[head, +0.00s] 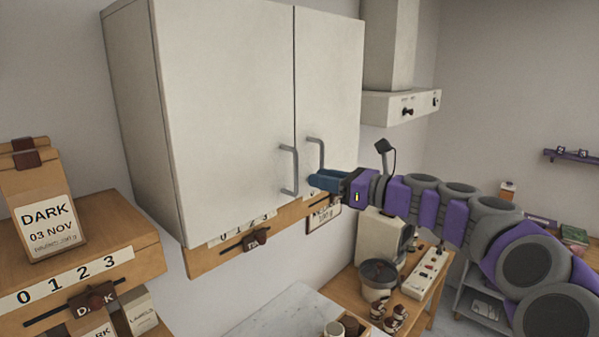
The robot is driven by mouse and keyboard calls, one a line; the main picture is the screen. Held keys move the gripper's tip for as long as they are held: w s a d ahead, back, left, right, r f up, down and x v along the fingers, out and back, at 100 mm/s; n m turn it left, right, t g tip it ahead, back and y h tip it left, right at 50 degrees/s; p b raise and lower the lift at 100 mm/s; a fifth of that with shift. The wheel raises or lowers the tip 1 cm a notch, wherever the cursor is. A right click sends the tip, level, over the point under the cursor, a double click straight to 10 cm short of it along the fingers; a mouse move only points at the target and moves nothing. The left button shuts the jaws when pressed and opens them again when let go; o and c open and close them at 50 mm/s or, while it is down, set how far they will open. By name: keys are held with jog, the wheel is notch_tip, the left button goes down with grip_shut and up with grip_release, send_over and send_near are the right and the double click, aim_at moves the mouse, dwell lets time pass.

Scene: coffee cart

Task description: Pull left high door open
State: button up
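A white wall cabinet hangs high with two shut doors. The left door (222,110) has a grey bar handle (284,170) at its lower right edge. The narrower-looking right door (332,80) has its own handle (321,152) at its lower left edge. My gripper (314,181) reaches in from the right, its blue fingers pointing left. They are just right of the left door's handle and in front of the lower end of the right handle. Contact with either handle cannot be told. The fingers overlap in this view, so their opening is unclear.
A range hood (400,107) is right of the cabinet. Wooden shelves with a coffee bag (42,200) stand at the lower left. A wooden rail (215,256) runs below the cabinet. A grinder-like machine (380,275) and a power strip (428,272) sit on the counter below.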

aim_at(297, 174)
jog(key=x, duration=0.7)
jog(key=shift+s+a, duration=0.15)
jog(key=shift+s, duration=0.15)
jog(key=shift+w, duration=0.15)
jog(key=shift+w+d, duration=0.1)
jog(key=shift+d, duration=0.2)
jog(key=shift+c, duration=0.2)
jog(key=shift+a, duration=0.45)
jog(key=c, duration=0.3)
grip_shut()
